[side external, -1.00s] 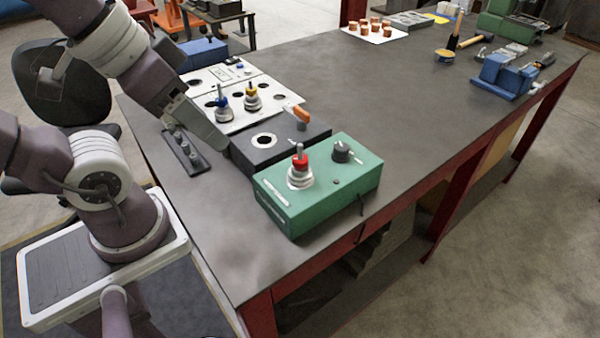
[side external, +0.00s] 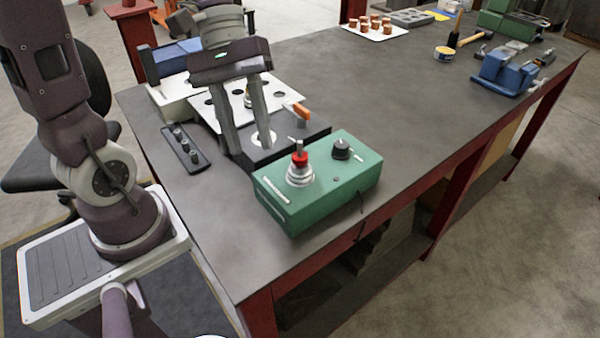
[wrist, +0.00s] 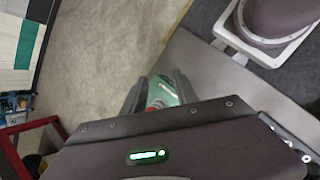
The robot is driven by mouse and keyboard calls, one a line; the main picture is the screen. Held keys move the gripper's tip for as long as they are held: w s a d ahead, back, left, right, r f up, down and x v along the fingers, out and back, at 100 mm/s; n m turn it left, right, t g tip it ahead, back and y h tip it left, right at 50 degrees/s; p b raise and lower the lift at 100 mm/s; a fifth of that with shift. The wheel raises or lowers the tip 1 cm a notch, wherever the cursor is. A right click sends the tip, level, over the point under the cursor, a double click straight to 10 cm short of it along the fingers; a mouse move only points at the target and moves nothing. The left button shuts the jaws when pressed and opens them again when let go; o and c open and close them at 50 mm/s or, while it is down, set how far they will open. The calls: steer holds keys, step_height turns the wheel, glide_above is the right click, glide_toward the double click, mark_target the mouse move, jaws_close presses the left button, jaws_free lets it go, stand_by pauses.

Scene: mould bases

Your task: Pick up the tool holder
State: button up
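A tool holder with a red collar (side external: 300,159) stands upright on the green box (side external: 335,185). A yellow-topped tool holder (side external: 247,98) is partly visible between my fingers, on the white perforated plate (side external: 285,90). The blue-topped one is hidden behind my gripper. My gripper (side external: 248,146) points down over the black block (side external: 300,142), left of the green box, with its fingers apart and nothing seen held. In the wrist view the green box (wrist: 165,90) shows between the fingers, with a bit of red (wrist: 155,104) low down.
The black block has a white-ringed hole and an orange-handled tool (side external: 302,113). A dark rack (side external: 186,148) lies left of my gripper. A knob (side external: 341,149) stands on the green box. Copper-coloured pieces (side external: 372,24) and a blue vise (side external: 503,75) are farther back. The middle of the bench is clear.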

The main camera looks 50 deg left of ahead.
mark_target(300, 156)
steer(key=w+a+f+n+h, duration=0.1)
steer(key=w+n+h, duration=0.1)
steer(key=w+n, duration=0.1)
steer(key=w+a+f+n+t+h, duration=0.1)
steer(key=w+a+f+n+h, duration=0.1)
steer(key=n, duration=0.1)
steer(key=w+a+f+n+t+h, duration=0.1)
steer(key=w+a+n+h, duration=0.1)
steer(key=w+n+h, duration=0.1)
steer(key=shift+w+a+f, duration=0.2)
steer(key=shift+w+f, duration=0.1)
steer(key=shift+w+f+n+h, duration=0.2)
steer(key=shift+n+h, duration=0.1)
steer(key=shift+n, duration=0.1)
steer(key=x, duration=0.6)
steer(key=shift+d+f, duration=0.25)
steer(key=shift+f, duration=0.1)
jaws_close()
